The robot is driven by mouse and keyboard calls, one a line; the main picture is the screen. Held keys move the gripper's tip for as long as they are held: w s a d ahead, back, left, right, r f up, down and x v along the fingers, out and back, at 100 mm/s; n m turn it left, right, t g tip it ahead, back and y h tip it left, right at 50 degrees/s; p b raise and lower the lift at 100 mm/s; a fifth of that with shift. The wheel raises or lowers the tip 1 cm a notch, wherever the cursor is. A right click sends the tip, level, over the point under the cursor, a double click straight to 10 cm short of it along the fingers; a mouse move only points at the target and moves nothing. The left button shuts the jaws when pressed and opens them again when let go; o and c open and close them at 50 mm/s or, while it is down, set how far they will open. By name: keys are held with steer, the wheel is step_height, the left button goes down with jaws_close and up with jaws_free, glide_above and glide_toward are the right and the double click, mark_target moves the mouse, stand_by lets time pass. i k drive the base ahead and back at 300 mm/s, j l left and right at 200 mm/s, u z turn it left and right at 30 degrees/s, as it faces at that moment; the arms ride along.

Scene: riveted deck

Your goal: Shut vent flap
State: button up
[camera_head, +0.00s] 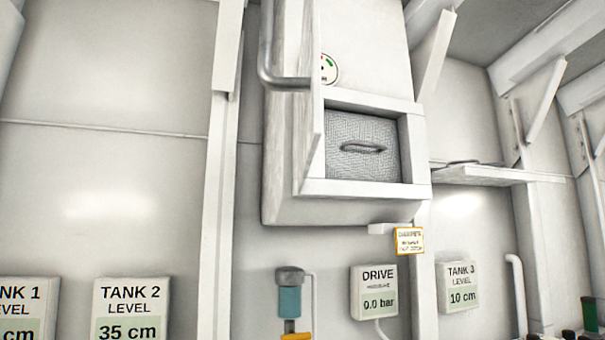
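The vent is a white box (294,212) high on the wall with a square framed opening at its lower front. A grey mesh panel (362,130) with a small oval handle fills the opening. The vent flap (316,125) looks to be the thin white panel at the left of the opening. It stands out from the frame, seen nearly edge-on, so the flap is open. A bent grey bar (285,83) meets the flap's left side; I cannot tell whether it is the flap's handle or a pipe. My gripper is not in view.
A round gauge (328,68) sits above the opening, partly hidden by the flap. A yellow-edged label (409,240) is at lower right. Level signs, a drive readout (378,292) and a blue cylinder (290,300) are below. A shelf (490,174) juts out at right.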

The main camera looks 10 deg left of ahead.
mark_target(308, 86)
steer(key=u, duration=0.95)
